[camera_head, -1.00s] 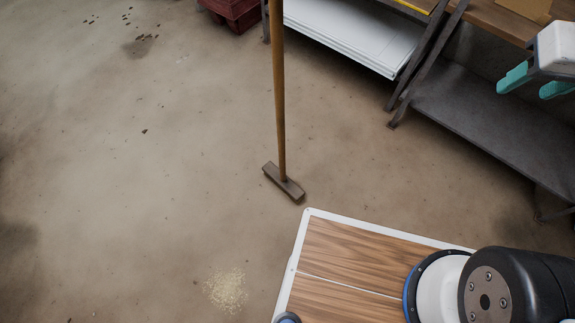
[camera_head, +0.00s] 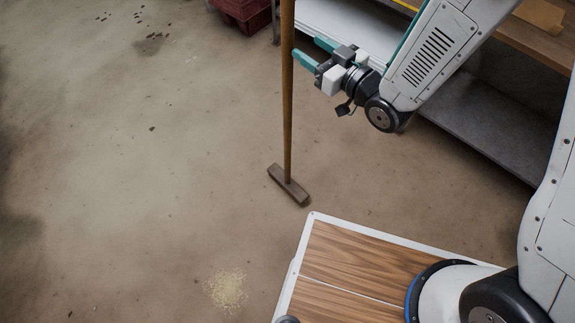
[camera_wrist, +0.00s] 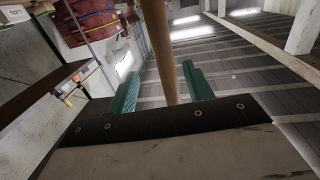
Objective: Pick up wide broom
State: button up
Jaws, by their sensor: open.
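The wide broom stands upright on the floor, its long wooden handle (camera_head: 288,120) running up out of the head view. Its broad flat head (camera_head: 289,186) rests on the floor. My gripper (camera_head: 306,49) is open, with teal fingers at the upper part of the handle, coming from the right. In the wrist view the handle (camera_wrist: 162,50) shows between the two teal fingers of my gripper (camera_wrist: 162,88), with clear room on both sides. The handle's lower end there is hidden behind the gripper body. I cannot tell how deep between the fingers it is.
A low shelf unit (camera_head: 475,125) stands along the right, behind my arm. A red crate (camera_head: 245,12) sits at the top. A pale pile of debris (camera_head: 226,289) lies on the floor at the bottom. The floor to the left is open.

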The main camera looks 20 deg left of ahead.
aim_at(292, 40)
jog(key=shift+s+a, duration=0.1)
jog(key=shift+a, duration=0.3)
jog(key=x, duration=0.7)
jog(key=shift+a+f, duration=0.15)
jog(key=shift+f, duration=0.1)
jog(key=shift+r, duration=0.1)
grip_shut()
